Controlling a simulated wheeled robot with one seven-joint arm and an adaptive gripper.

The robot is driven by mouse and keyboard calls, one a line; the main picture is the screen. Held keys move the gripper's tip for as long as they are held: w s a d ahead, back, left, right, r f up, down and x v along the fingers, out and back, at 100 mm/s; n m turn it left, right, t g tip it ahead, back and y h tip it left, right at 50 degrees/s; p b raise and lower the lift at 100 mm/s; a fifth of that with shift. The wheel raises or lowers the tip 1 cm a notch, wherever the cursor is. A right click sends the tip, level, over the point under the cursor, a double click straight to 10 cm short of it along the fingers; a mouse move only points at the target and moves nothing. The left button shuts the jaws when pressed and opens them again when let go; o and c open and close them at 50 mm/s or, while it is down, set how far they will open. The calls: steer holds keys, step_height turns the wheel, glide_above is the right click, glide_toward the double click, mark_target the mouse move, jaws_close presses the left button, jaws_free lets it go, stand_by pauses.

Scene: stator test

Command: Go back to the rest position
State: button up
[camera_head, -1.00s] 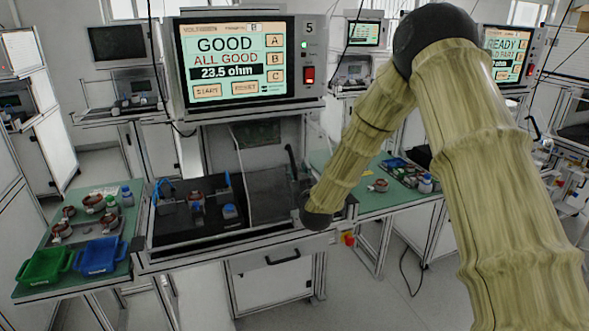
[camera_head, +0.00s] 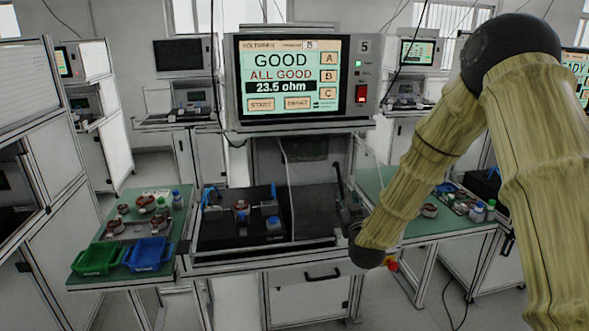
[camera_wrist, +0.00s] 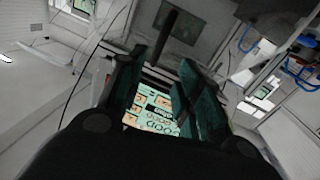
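My gripper (camera_wrist: 158,95) shows in the wrist view with its dark green fingers apart and nothing between them. The lit screen of the tester (camera_head: 293,75) shows in the gap behind the fingers, upside down. In the head view my arm reaches down from the upper right to beside the test bench, and the gripper itself is mostly hidden behind it. The tester screen reads "GOOD", "ALL GOOD" and "23.5 ohm". A copper-coloured stator (camera_head: 241,207) sits on the black fixture plate (camera_head: 217,236) below the tester.
On the left green table (camera_head: 84,225) are several stators, small bottles, a green bin (camera_head: 97,258) and a blue bin (camera_head: 149,254). A right table (camera_head: 432,226) holds more parts close to my arm. A red button (camera_head: 392,265) is at the bench's right front.

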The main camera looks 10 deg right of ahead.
steer(key=s+a+f+g+y, duration=0.1)
steer(key=s+a+f+g, duration=0.15)
steer(key=s+f, duration=0.7)
steer(key=s+a+f+g, duration=0.1)
steer(key=s+f+g, duration=0.4)
steer(key=f, duration=0.7)
steer(key=s+a+f+g+y, duration=0.1)
steer(key=s+f+g, duration=0.1)
steer(key=s+f, duration=0.75)
steer(key=s+f+g, duration=0.2)
steer(key=s+f, duration=0.2)
steer(key=s, duration=0.6)
steer(key=s+a+f+g, duration=0.1)
steer(key=s+f+g, duration=0.2)
steer(key=s, duration=0.8)
steer(key=s+f+g, duration=0.3)
steer(key=s+f, duration=0.1)
steer(key=s, duration=0.6)
steer(key=shift+s+a+f+m, duration=0.15)
steer(key=shift+a+f+m, duration=0.15)
steer(key=shift+f, duration=0.1)
